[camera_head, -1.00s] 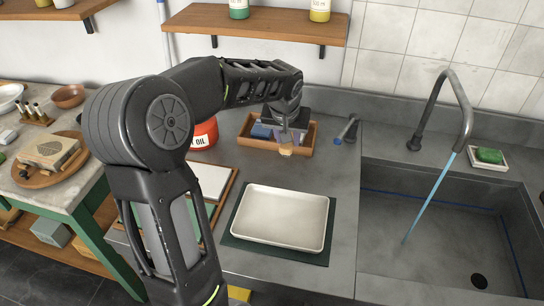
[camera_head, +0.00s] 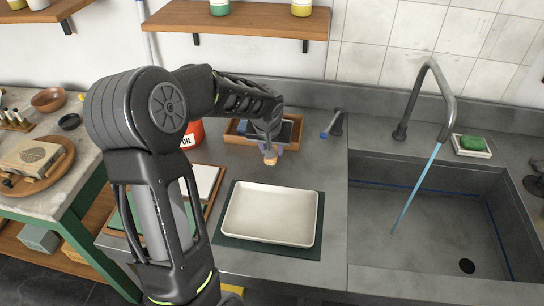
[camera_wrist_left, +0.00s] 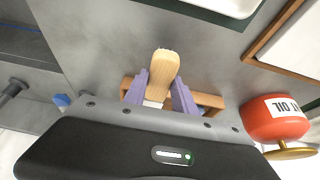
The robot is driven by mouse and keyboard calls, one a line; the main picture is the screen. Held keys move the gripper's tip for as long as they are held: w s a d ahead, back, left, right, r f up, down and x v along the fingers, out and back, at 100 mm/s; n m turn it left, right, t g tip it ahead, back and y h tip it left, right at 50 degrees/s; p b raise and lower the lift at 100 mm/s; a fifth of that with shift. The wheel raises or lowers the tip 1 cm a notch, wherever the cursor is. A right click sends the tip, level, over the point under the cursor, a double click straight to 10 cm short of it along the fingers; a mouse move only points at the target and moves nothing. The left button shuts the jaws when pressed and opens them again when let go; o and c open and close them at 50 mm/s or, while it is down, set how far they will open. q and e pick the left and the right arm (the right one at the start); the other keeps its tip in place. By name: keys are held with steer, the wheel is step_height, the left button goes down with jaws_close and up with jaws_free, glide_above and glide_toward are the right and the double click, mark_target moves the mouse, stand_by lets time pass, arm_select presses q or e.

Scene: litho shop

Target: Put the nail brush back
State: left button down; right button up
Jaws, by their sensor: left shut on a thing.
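The nail brush (camera_head: 270,158), with a pale wooden body, is gripped in my left gripper (camera_head: 269,148). In the left wrist view the brush (camera_wrist_left: 164,66) sticks out between the two purple fingers of my left gripper (camera_wrist_left: 161,88). A small wooden tray (camera_head: 232,134) stands on the counter against the back; it also shows in the left wrist view (camera_wrist_left: 212,99), partly behind the fingers. The brush appears just in front of the tray's near edge; its exact height is hard to tell. My right gripper is out of view.
A white tray (camera_head: 270,214) on a dark green mat (camera_head: 226,239) lies in front. A red oil can (camera_head: 192,135) stands left of the wooden tray. At right are the sink (camera_head: 420,215), running tap (camera_head: 447,110) and green soap (camera_head: 472,143). A blue-ended valve (camera_head: 332,126) is close by.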

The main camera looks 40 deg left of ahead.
arm_select(q)
step_height(320, 180, down, 4)
steer(key=shift+r, duration=0.2)
steer(key=shift+f, duration=0.15)
steer(key=shift+f, duration=0.15)
steer(key=c, duration=1)
jaws_free()
steer(key=shift+r, duration=0.25)
